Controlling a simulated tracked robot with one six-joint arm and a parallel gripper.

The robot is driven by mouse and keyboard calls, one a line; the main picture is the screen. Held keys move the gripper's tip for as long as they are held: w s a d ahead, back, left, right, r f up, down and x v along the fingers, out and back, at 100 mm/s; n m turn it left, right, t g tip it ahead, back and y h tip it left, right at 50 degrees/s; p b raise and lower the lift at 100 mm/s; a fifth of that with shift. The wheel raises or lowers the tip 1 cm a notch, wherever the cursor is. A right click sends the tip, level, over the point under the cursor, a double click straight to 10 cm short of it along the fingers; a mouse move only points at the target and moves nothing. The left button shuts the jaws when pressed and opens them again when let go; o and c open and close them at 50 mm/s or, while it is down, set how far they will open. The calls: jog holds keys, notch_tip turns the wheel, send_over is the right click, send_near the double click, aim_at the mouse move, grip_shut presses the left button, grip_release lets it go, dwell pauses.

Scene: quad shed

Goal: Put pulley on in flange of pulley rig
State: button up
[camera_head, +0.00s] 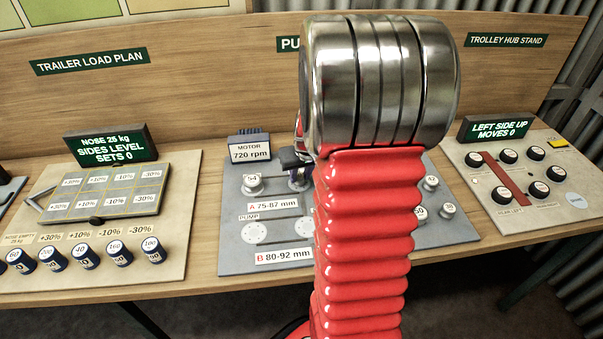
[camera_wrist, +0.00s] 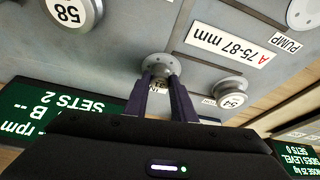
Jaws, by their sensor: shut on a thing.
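The grey pulley rig (camera_head: 285,225) stands mid-bench, partly hidden by my arm. My gripper (camera_head: 298,178) is behind the arm in the head view, low over the rig's back left part. In the wrist view my gripper (camera_wrist: 162,78) is shut on a small round grey metal piece, apparently a pulley (camera_wrist: 160,64); its number is not readable. It is right at the "IN" label (camera_wrist: 157,86), low over the board. The in flange is hidden, and I cannot tell whether the piece touches it.
Pulley 54 (camera_head: 253,184) stands close left of my gripper. Pulley 58 (camera_wrist: 72,10) shows in the wrist view. Several pulleys, including one (camera_head: 430,183), stand on the rig's right side. The motor display (camera_head: 249,149) rises behind. The pump flanges (camera_head: 254,232) are bare.

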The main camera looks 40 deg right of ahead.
jog(key=shift+f, duration=0.1)
jog(key=o, duration=1.1)
jog(key=shift+c, duration=0.2)
jog(key=v, duration=1.2)
jog(key=shift+a, duration=0.1)
jog(key=s+a+r+n, duration=0.1)
jog(key=a+r, duration=0.2)
jog(key=a, duration=0.5)
jog(key=s+a+r+n, duration=0.1)
jog(key=a+r, duration=0.1)
jog(key=a, duration=0.6)
jog(key=s+a+r+n+t+y, duration=0.1)
jog(key=s+a+n, duration=0.2)
jog(key=s+a, duration=0.6)
jog(key=a, duration=0.3)
jog(key=shift+s+a+r+t+y, duration=0.25)
jog(key=shift+a+r+t+y, duration=0.05)
jog(key=shift+a+y, duration=0.1)
